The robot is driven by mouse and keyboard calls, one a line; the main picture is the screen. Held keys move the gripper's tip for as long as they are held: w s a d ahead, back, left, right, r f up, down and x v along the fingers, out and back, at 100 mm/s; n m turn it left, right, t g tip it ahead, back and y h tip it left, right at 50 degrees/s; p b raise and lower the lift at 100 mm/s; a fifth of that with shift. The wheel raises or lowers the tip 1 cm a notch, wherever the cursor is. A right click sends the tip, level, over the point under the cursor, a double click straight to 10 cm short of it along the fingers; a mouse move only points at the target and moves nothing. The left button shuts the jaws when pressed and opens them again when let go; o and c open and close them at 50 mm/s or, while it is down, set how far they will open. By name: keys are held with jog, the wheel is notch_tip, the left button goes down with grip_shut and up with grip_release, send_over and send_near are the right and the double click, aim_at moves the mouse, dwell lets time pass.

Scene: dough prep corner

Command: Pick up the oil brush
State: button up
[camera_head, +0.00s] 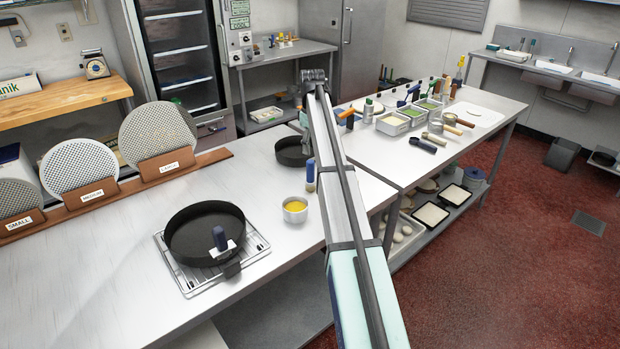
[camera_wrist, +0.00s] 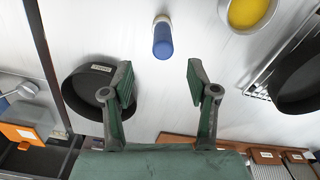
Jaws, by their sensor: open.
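The oil brush appears to be the small upright piece with a blue upper part and pale lower end (camera_head: 310,175) on the white worktop, beside the bowl of yellow oil (camera_head: 295,209). In the wrist view the brush (camera_wrist: 163,41) is at the top centre, its blue part toward my gripper, and the oil bowl (camera_wrist: 249,12) is to its right. My gripper (camera_wrist: 159,82) is open and empty, with the brush beyond the gap between its fingertips and apart from them. In the head view my arm hides the gripper.
Perforated discs (camera_head: 158,130) line the left back.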

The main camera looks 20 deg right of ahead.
aim_at(312, 161)
notch_tip(312, 161, down, 6)
jog(key=shift+f+p, duration=0.1)
jog(key=shift+p, duration=0.65)
jog(key=shift+a+f+p, duration=0.2)
jog(key=shift+f+p, duration=1)
jog(key=shift+f, duration=1.3)
grip_shut()
